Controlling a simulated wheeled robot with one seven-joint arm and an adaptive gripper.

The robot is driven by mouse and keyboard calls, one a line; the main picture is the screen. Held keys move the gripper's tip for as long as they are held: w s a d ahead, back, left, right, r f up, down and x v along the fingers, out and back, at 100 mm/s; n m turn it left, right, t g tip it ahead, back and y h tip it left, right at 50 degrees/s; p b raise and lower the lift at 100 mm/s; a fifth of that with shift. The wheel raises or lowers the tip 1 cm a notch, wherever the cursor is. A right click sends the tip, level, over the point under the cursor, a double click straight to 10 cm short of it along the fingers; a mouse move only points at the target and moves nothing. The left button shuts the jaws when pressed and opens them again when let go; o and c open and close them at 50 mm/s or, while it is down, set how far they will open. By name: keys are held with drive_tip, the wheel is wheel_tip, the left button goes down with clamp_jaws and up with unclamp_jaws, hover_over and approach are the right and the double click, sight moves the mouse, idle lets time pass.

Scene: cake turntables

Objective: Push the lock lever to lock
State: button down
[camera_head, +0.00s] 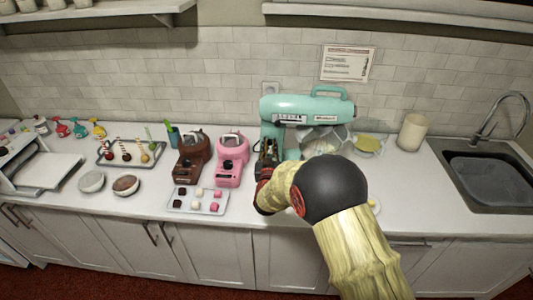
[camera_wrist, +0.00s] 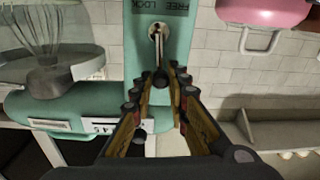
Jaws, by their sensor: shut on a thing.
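The teal stand mixer (camera_head: 285,107) stands against the tiled wall in the head view. In the wrist view its column (camera_wrist: 137,50) fills the upper middle, with FREE and LOCK printed near a slot. The metal lock lever (camera_wrist: 158,46) sticks out of this slot, and its dark end lies between my fingertips. My gripper (camera_wrist: 160,80) is shut on the lever's end. In the head view my gripper (camera_head: 266,160) is at the mixer's left side, and the lever cannot be made out there.
A pink machine (camera_head: 231,158) and a brown one (camera_head: 192,160) stand just left of my gripper. A tray of sweets (camera_head: 187,207) lies in front of them. A whisk (camera_wrist: 42,35) and bowl show in the wrist view. The sink (camera_head: 490,180) is at the right.

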drive_tip(key=shift+s+d+f+m+b, duration=0.15)
drive_tip(key=shift+d+m+b, duration=0.3)
drive_tip(key=shift+m+b, duration=0.65)
drive_tip(key=shift+w+d+f+m+b, duration=0.15)
drive_tip(key=shift+d+m+b, duration=0.35)
drive_tip(key=shift+m+b, duration=0.6)
drive_tip(key=shift+s+d+f+m+b, duration=0.15)
drive_tip(key=shift+d+m+b, duration=0.3)
drive_tip(key=shift+m+b, duration=0.65)
drive_tip(key=shift+n+b, duration=0.3)
drive_tip(key=shift+b, duration=0.05)
drive_tip(key=c, duration=1.7)
unclamp_jaws()
drive_tip(key=shift+r, duration=0.1)
drive_tip(key=s, duration=1.2)
drive_tip(key=shift+f, duration=0.2)
drive_tip(key=shift+w+r, duration=0.1)
